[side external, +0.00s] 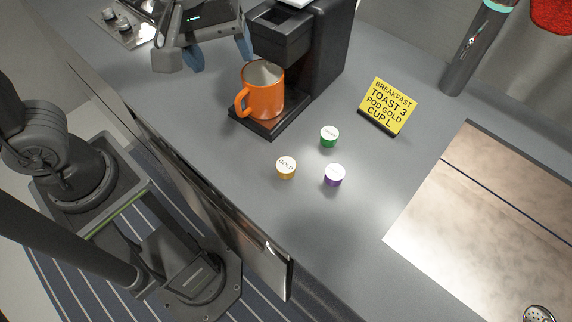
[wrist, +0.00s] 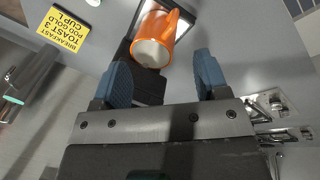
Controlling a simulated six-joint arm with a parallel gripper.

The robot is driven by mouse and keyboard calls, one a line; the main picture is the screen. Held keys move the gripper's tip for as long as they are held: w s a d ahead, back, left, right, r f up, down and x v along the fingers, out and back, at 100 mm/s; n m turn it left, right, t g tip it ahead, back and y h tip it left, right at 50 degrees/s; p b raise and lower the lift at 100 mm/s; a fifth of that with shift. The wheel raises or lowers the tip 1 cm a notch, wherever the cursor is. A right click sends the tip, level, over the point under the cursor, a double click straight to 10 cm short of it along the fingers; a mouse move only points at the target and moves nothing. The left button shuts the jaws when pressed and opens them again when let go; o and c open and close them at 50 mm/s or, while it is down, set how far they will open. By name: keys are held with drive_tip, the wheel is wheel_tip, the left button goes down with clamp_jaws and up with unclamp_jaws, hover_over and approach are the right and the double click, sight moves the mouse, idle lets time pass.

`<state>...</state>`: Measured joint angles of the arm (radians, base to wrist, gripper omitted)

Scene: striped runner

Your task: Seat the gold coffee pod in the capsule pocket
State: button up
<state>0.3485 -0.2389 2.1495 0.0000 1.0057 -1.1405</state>
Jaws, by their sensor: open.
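The gold coffee pod (side external: 286,169), with a white lid reading GOLD, stands upright on the grey counter in front of the coffee machine. The black coffee machine (side external: 329,52) stands at top centre in the side view. A dark block with a recessed top (side external: 281,38) juts from its front; I cannot tell for sure that this is the capsule pocket. My gripper (side external: 220,54) is open and empty, to the left of the machine and well away from the pod. In the wrist view its blue fingers (wrist: 162,78) are spread, with the machine beyond them. The pod is not visible there.
An orange mug (side external: 264,92) stands on the machine's drip tray (side external: 270,126). Green (side external: 329,137) and purple (side external: 334,175) pods stand near the gold one. A yellow sign (side external: 389,105) reads TOAST 3, POD GOLD, CUP L. A sink (side external: 490,215) lies at right.

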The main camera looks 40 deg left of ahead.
drive_tip(key=w+d+f+n+g, duration=0.15)
drive_tip(key=d+f+n, duration=0.35)
drive_tip(key=d+n, duration=0.5)
drive_tip(key=m, duration=0.2)
approach(286, 164)
drive_tip(key=shift+g+y, duration=0.4)
drive_tip(key=shift+g, duration=0.05)
drive_tip(key=f, duration=0.3)
drive_tip(key=w+d+f, duration=0.1)
drive_tip(key=f, duration=0.1)
drive_tip(key=shift+d, duration=0.1)
drive_tip(key=shift+s+a+f, duration=0.1)
drive_tip(key=shift+a+f, duration=0.05)
drive_tip(key=shift+f, duration=1.15)
drive_tip(key=shift+s+a+f, duration=0.1)
drive_tip(key=shift+f, duration=1.2)
drive_tip(key=c, duration=1)
